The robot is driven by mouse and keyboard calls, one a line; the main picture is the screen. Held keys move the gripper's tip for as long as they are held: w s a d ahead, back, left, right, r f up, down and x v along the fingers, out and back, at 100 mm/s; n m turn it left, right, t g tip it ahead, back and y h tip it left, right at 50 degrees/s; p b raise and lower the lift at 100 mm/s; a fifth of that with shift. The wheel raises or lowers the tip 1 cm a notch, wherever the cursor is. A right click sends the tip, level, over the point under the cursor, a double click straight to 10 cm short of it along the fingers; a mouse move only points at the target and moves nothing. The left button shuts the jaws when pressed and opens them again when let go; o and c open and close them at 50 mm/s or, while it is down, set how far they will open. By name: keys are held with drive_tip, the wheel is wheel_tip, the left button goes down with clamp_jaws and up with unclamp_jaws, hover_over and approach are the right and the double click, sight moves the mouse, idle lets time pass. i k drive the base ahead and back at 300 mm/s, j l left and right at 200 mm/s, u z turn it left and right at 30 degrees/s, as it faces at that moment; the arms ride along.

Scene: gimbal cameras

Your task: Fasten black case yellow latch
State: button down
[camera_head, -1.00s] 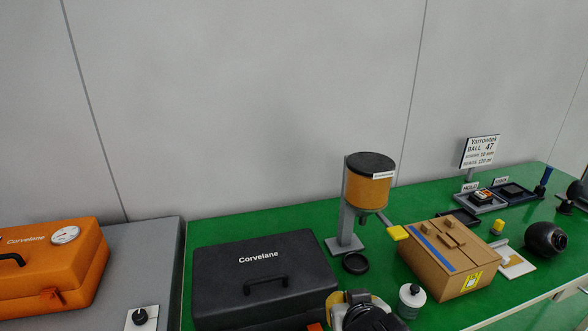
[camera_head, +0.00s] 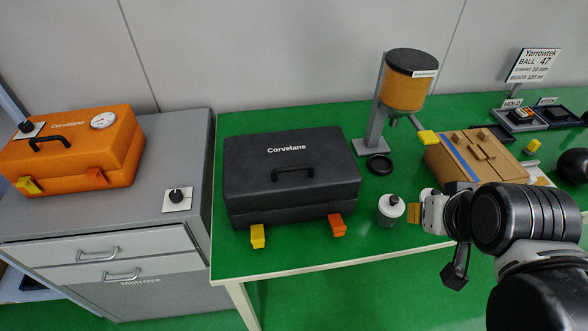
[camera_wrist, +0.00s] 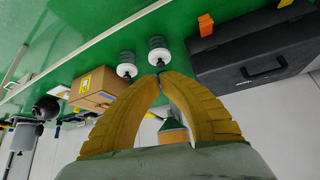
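The black case (camera_head: 290,170) lies closed on the green table, its handle on top. Its yellow latch (camera_head: 257,236) hangs at the front left and sticks out from the case. Its orange latch (camera_head: 337,226) is at the front right. My gripper (camera_head: 413,213) is to the right of the case, beside a white-lidded jar (camera_head: 391,208), apart from the case. In the wrist view, its yellow-brown fingers (camera_wrist: 159,76) meet at the tips with nothing between them.
An orange case (camera_head: 75,150) with its own latches sits on a grey cabinet (camera_head: 190,240) at the left. A dispenser (camera_head: 405,85), a black ring (camera_head: 379,165) and a cardboard box (camera_head: 470,155) stand right of the black case. The table strip before the case is narrow.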

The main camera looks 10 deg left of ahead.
sight(258, 240)
drive_tip(key=k+l+u, duration=0.15)
drive_tip(key=l, duration=0.2)
drive_tip(key=k+l+u, duration=0.2)
drive_tip(key=l, duration=0.15)
drive_tip(key=l+u, duration=0.15)
drive_tip(key=l, duration=0.2)
drive_tip(key=k+l+u, duration=0.2)
drive_tip(key=l, duration=0.1)
